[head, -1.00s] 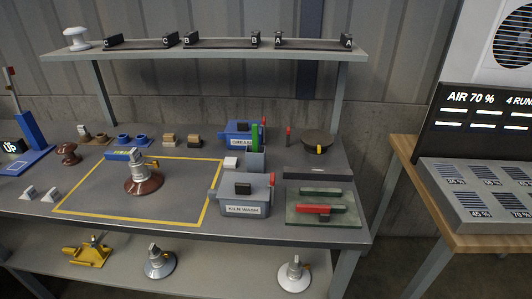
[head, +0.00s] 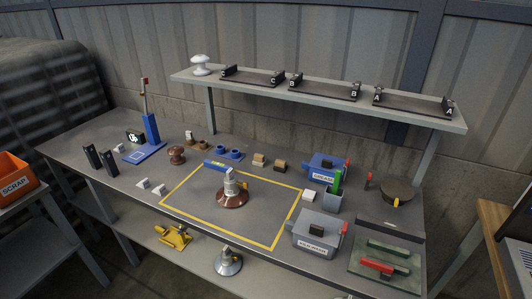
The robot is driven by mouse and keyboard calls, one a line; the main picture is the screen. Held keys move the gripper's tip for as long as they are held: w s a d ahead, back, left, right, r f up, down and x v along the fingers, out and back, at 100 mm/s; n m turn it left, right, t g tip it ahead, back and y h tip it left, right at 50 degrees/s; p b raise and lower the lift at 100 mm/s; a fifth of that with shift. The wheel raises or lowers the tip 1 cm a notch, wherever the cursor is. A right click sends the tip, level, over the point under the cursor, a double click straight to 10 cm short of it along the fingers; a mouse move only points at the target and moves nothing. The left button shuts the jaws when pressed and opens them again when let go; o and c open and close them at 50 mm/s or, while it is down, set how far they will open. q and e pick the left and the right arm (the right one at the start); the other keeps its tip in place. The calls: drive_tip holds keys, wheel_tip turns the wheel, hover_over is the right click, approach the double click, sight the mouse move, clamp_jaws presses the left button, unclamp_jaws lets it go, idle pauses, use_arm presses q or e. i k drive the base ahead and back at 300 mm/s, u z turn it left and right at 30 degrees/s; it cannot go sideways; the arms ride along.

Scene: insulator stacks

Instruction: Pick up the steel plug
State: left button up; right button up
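I cannot tell for certain which item is the steel plug. A small pale grey piece (head: 188,135) stands at the back of the bench by small brown parts (head: 201,145); it is too small to identify. A brown insulator with a metal cap (head: 232,192) stands upright inside the yellow outline on the bench. Neither of my grippers shows in the head view.
The grey bench (head: 130,188) holds a blue stand (head: 151,135), two dark uprights (head: 100,158), a grease box (head: 326,167) and a kiln wash box (head: 318,232). A rack shelf (head: 315,95) runs above the back. An orange scrap bin (head: 14,176) stands left.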

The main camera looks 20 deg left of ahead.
sight(231, 177)
drive_tip(key=u, duration=1.2)
